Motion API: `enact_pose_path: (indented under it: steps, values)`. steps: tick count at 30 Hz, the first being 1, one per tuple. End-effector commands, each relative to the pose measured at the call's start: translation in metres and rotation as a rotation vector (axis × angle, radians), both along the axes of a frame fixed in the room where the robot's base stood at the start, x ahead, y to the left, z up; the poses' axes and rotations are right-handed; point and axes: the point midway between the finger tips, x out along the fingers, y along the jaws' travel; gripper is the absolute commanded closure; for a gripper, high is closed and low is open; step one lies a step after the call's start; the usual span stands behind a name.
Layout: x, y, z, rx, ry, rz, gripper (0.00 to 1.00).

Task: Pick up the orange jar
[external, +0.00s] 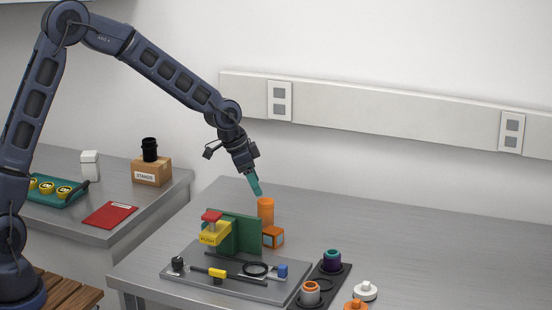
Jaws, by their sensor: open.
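The orange jar (265,210) appears as an upright orange cylinder on the grey table, behind the green panel. I cannot tell whether a fingertip touches the jar's rim.
A green panel with a yellow block and red top (214,229) stands on a grey plate (190,278) left of the jar. A dark tray (338,279) holding small round parts and loose white and orange pieces lie at front right. The table's right side (440,240) is clear.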

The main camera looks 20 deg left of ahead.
Motion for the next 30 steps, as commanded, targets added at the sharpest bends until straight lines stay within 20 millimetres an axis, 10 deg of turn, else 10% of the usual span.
enact_pose_path:
  steps: [30]
  values:
    - [0.022,-0.03,-0.097,0.0,0.003,-0.004,0.33]
